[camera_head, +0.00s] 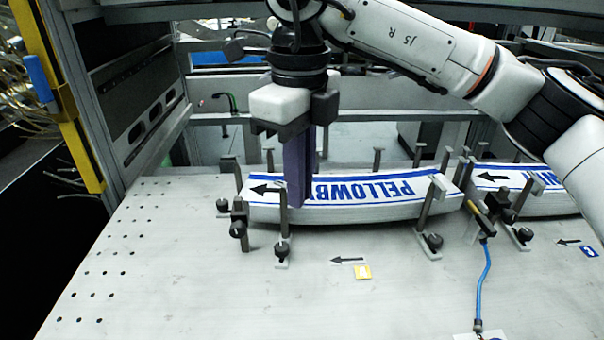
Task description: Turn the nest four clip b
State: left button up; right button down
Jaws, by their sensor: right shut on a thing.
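My right gripper (306,198) points down over the front left part of the stack of white labels with blue print (360,190). Another clip (426,210) of the same kind stands at the stack's front right. My left gripper is not in view.
A second label stack (530,190) lies at the right, partly behind my right arm. The front of the grey table (220,300) is clear.

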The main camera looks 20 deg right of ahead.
jog(key=a+m, duration=0.1)
jog(key=m, duration=0.3)
jog(key=a+m, duration=0.1)
jog(key=m, duration=0.3)
jog(key=a+m+p, duration=0.1)
jog(key=m, duration=0.3)
jog(key=shift+s, duration=0.2)
jog(key=shift+m, duration=0.3)
jog(key=c, duration=1.9)
grip_release()
jog(key=shift+o, duration=0.2)
notch_tip(320, 180, up, 10)
jog(key=p, duration=0.2)
jog(key=shift+r, duration=0.2)
